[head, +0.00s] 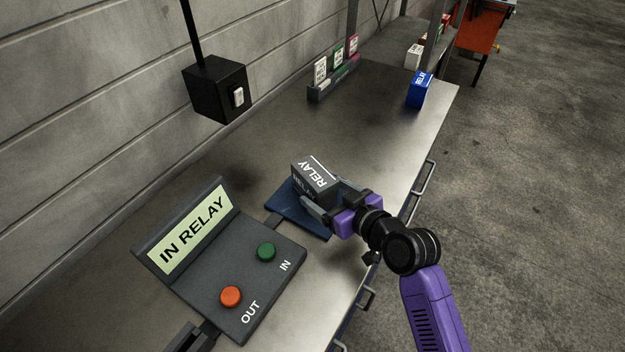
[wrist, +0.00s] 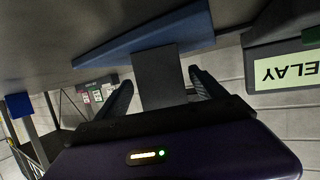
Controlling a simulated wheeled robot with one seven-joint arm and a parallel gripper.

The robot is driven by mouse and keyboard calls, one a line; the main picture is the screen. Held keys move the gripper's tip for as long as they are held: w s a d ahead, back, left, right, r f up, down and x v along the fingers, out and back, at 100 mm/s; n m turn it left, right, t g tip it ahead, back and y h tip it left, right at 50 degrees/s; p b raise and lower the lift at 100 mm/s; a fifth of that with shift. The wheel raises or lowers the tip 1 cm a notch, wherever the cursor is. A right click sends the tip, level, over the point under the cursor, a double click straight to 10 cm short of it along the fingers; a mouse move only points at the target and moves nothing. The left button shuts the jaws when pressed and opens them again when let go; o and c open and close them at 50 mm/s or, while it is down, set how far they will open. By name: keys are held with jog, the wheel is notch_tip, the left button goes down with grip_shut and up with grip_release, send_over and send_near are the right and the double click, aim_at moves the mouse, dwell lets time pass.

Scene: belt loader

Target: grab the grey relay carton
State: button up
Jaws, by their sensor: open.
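The grey relay carton (head: 316,174), dark grey with white RELAY lettering, stands on a dark blue pad (head: 290,212) on the metal bench. In the wrist view the carton (wrist: 160,78) lies between the two fingers, with the blue pad (wrist: 150,45) beyond it. My gripper (head: 318,205) is open and reaches in from the right, its fingers on either side of the carton. In the wrist view my gripper (wrist: 163,85) shows a small gap between the carton and each finger. The carton's lower right part is hidden by the gripper in the head view.
A control box (head: 215,285) with an IN RELAY display, a green button (head: 266,252) and an orange button (head: 230,296) stands close by. A blue relay carton (head: 419,90) is farther along the bench (head: 385,130). A rack of cards (head: 333,80) stands near the wall.

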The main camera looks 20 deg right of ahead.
jog(key=p+x, duration=0.1)
jog(key=x, duration=0.2)
jog(key=shift+w+a, duration=0.2)
jog(key=shift+w, duration=0.1)
jog(key=shift+w+a+f, duration=0.1)
jog(key=shift+w+f, duration=0.2)
jog(key=shift+w, duration=0.3)
jog(key=c, duration=1.5)
grip_shut()
jog(key=shift+r, duration=0.1)
jog(key=shift+r, duration=0.1)
